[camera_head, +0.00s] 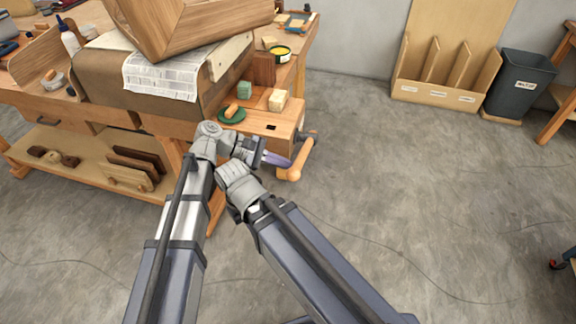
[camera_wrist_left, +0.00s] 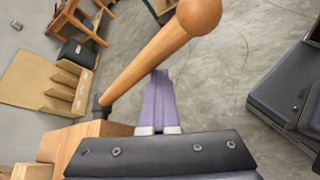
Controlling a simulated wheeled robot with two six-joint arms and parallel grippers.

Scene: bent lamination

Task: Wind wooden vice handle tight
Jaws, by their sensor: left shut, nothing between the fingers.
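The wooden vice handle (camera_head: 302,156) is a round bar with a ball end, at the front right corner of the bench vice (camera_head: 262,123). In the left wrist view the handle (camera_wrist_left: 150,62) crosses diagonally, its large ball end at the top and a dark collar near the vice wood. My left gripper (camera_head: 288,162) is shut and empty, its purple fingers pointing at the handle. In the left wrist view the fingers (camera_wrist_left: 159,80) lie beside the bar; I cannot tell whether they touch it. My right arm ends beside the left wrist; its gripper fingers do not show.
A wooden rack (camera_head: 440,75) and dark bin (camera_head: 520,85) stand against the wall. The floor right of the vice is clear.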

